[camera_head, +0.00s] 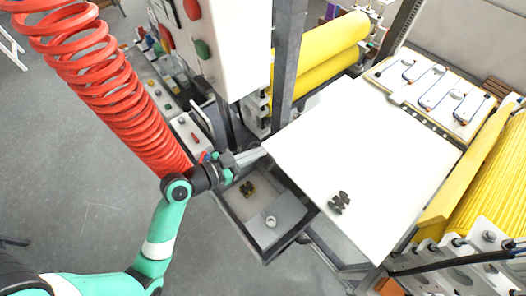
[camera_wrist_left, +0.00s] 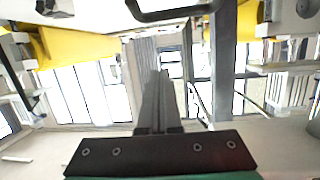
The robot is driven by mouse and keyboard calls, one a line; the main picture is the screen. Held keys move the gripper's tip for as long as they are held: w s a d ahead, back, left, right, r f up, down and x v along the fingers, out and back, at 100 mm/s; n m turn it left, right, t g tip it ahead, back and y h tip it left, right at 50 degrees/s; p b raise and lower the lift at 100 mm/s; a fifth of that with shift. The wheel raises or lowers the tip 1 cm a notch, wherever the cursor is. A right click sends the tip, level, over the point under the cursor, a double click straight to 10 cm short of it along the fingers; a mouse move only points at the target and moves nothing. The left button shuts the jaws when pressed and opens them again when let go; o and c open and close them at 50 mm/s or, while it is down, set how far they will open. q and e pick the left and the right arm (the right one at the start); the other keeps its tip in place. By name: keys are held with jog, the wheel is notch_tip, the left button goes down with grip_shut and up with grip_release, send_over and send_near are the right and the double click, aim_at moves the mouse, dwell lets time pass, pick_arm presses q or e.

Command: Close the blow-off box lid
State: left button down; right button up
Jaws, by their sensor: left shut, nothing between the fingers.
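The blow-off box appears to be the dark grey open-topped box (camera_head: 297,232) in the head view. A small brass-and-black part (camera_head: 248,189) and a round pale fitting (camera_head: 270,221) show inside it. A large white panel (camera_head: 365,140) with a small black fitting (camera_head: 340,203) lies beside and above the box; I cannot tell whether it is the lid. My left gripper (camera_head: 262,154) is shut and empty, over the box's far left end, close to the panel's left corner. Its shut fingers show in the left wrist view (camera_wrist_left: 155,100). Contact with the panel cannot be told. My right gripper is not in view.
A dark post (camera_head: 288,60) and a white control cabinet (camera_head: 232,45) stand behind my left gripper. A coiled red hose (camera_head: 110,85) hangs at left. Yellow rollers (camera_head: 325,55) are at the back. A black handle (camera_wrist_left: 170,12) tops the left wrist view. Open floor lies front left.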

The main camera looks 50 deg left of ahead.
pick_arm(q)
jog(key=w+a+f+n+y, duration=0.15)
jog(key=w+f, duration=0.25)
jog(key=w, duration=0.4)
jog(key=shift+h, duration=0.25)
jog(key=shift+s+a+f+p, duration=0.2)
jog(key=shift+s+f, duration=0.4)
jog(key=shift+s, duration=0.25)
jog(key=shift+s+a+f+p, duration=0.15)
jog(key=shift+s+f, duration=0.4)
jog(key=shift+s, duration=0.3)
